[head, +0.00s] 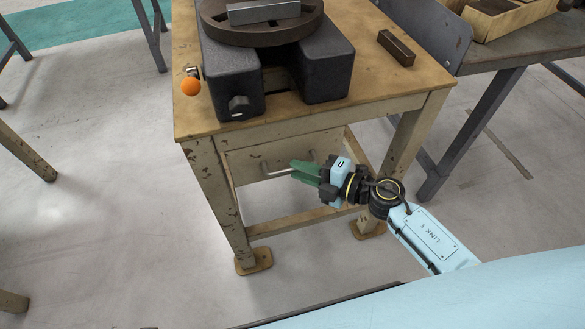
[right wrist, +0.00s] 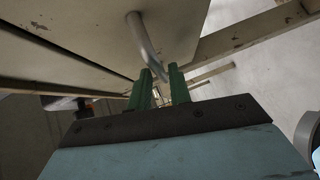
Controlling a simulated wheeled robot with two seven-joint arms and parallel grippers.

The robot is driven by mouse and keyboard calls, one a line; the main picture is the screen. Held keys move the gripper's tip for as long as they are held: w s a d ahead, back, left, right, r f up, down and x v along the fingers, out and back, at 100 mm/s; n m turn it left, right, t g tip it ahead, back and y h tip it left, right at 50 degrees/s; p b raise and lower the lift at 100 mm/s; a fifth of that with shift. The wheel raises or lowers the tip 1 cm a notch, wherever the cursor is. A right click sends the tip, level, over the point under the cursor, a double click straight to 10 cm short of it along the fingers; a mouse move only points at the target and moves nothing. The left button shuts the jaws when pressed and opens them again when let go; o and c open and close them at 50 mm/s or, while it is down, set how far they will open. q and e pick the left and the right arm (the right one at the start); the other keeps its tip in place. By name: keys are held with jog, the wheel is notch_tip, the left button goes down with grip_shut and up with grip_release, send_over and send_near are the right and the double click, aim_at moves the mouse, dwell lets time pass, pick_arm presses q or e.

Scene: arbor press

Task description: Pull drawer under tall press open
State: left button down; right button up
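The press (head: 275,60) stands on a worn tan table (head: 370,90); only its dark base and round plate show. Below the tabletop is a pale drawer front (head: 245,160) with a metal bar handle (head: 277,174). The drawer looks closed. My right gripper (head: 297,171) has green fingers at the handle, one above and one below the bar. In the right wrist view the handle (right wrist: 144,40) runs into the narrow gap between the fingertips (right wrist: 162,72), which seem closed around it. The exact contact is hard to see. My left gripper is not in view.
An orange ball (head: 190,86) sits on a lever end at the table's left edge. A dark bar (head: 396,48) lies on the tabletop. A grey bench (head: 510,45) with a wooden tray (head: 500,22) stands at right. The floor in front of the table is clear.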

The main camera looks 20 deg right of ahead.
jog(key=shift+x, duration=1.35)
jog(key=shift+c, duration=0.4)
grip_shut()
